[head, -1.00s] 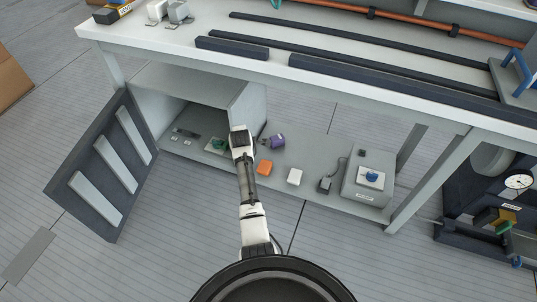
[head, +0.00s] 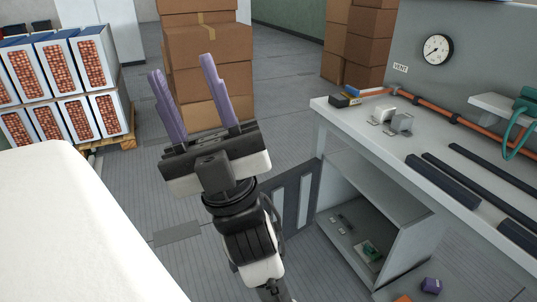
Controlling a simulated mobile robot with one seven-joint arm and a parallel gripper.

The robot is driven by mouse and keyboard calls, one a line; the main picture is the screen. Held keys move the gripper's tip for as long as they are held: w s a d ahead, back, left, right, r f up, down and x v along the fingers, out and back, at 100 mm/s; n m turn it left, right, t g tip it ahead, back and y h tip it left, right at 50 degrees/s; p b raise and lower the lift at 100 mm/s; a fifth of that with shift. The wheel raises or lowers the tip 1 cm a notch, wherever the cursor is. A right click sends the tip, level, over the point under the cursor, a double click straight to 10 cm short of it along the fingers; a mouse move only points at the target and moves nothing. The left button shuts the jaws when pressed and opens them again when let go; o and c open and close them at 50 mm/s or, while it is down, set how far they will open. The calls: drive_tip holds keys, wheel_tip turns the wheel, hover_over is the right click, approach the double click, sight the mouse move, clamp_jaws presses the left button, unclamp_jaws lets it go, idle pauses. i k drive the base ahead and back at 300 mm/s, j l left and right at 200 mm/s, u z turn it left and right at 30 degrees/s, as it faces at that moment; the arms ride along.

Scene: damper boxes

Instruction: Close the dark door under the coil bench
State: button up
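The dark door (head: 296,200) stands open at the left side of the grey cabinet under the coil bench (head: 378,150). It has pale slats, and my arm hides part of it. The cabinet interior (head: 345,212) is exposed, with a green item (head: 369,250) and small parts on its floor. My gripper (head: 182,82) is raised in front of the camera, left of the door and apart from it. Its two purple fingers are spread wide with nothing between them.
Stacked cardboard boxes (head: 207,60) stand behind my gripper. A pallet of patterned boxes (head: 60,85) is at the far left, and a large white surface (head: 60,230) fills the lower left. Grey floor (head: 285,90) is free between the boxes and the bench. A purple item (head: 431,285) lies at lower right.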

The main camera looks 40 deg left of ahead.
sight(293, 192)
drive_tip(key=i+j+u, duration=0.1)
drive_tip(key=u, duration=1.1)
drive_tip(key=i+j+u, duration=0.1)
drive_tip(key=i+u, duration=0.7)
drive_tip(key=u, duration=0.2)
drive_tip(key=i+j+u, duration=0.1)
drive_tip(key=i+u, duration=0.25)
drive_tip(key=i, duration=0.15)
drive_tip(key=i+u, duration=0.35)
drive_tip(key=i, duration=0.15)
drive_tip(key=i+z, duration=0.25)
drive_tip(key=i, duration=0.35)
drive_tip(key=i+j+z, duration=0.1)
drive_tip(key=i+z, duration=0.15)
drive_tip(key=i, duration=0.3)
drive_tip(key=i+l+z, duration=0.1)
drive_tip(key=i+z, duration=0.3)
drive_tip(key=i+j+z, duration=0.15)
drive_tip(key=i+z, duration=0.3)
drive_tip(key=i, duration=0.15)
drive_tip(key=i+l+z, duration=0.1)
drive_tip(key=i+z, duration=0.35)
drive_tip(key=i+j+z, duration=0.1)
drive_tip(key=i+z, duration=1.4)
drive_tip(key=i, duration=1.15)
